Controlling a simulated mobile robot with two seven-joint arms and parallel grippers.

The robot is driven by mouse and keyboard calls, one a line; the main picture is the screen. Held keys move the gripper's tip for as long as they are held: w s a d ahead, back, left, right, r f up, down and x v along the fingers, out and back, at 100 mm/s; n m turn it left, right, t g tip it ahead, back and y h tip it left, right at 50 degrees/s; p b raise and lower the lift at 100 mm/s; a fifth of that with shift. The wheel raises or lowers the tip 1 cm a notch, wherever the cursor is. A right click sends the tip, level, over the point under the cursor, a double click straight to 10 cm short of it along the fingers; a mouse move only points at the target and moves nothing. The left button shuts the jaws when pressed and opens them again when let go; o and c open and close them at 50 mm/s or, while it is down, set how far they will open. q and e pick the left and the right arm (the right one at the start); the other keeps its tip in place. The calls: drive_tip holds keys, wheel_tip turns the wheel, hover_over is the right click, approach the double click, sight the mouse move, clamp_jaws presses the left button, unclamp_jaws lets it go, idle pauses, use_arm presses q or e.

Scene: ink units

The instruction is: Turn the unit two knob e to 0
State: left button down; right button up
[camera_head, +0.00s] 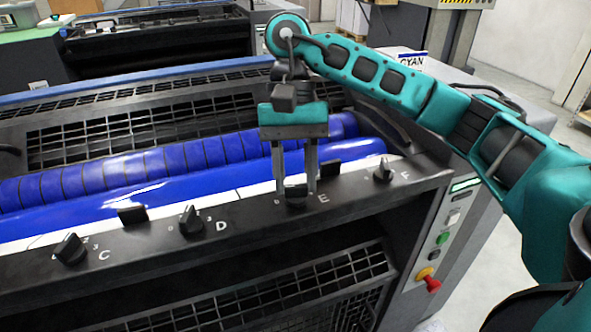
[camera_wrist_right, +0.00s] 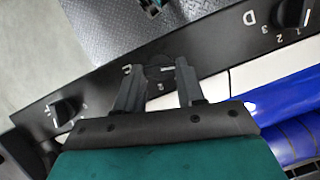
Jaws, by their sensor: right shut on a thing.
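Knob E (camera_head: 296,194) is a black knob on the dark front rail of the ink unit, just left of the white letter E. My right gripper (camera_head: 297,190) comes down from above, with its fingers on either side of the knob and shut on it. In the right wrist view the fingers (camera_wrist_right: 158,84) close around the same knob (camera_wrist_right: 158,62), which is mostly hidden between them. The knob's pointer and most of its scale are hidden, so its setting cannot be read. My left gripper is not in view.
Knob C (camera_head: 70,250) and knob D (camera_head: 192,222) stand to the left on the rail, and knob F (camera_head: 383,171) to the right. Blue rollers (camera_head: 180,165) lie behind the rail. A red knob on a yellow base (camera_head: 430,281) sits on the side panel.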

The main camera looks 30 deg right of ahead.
drive_tip(key=o, duration=1)
drive_tip(key=shift+o, duration=0.2)
drive_tip(key=p+v, duration=0.5)
drive_tip(key=v, duration=0.8)
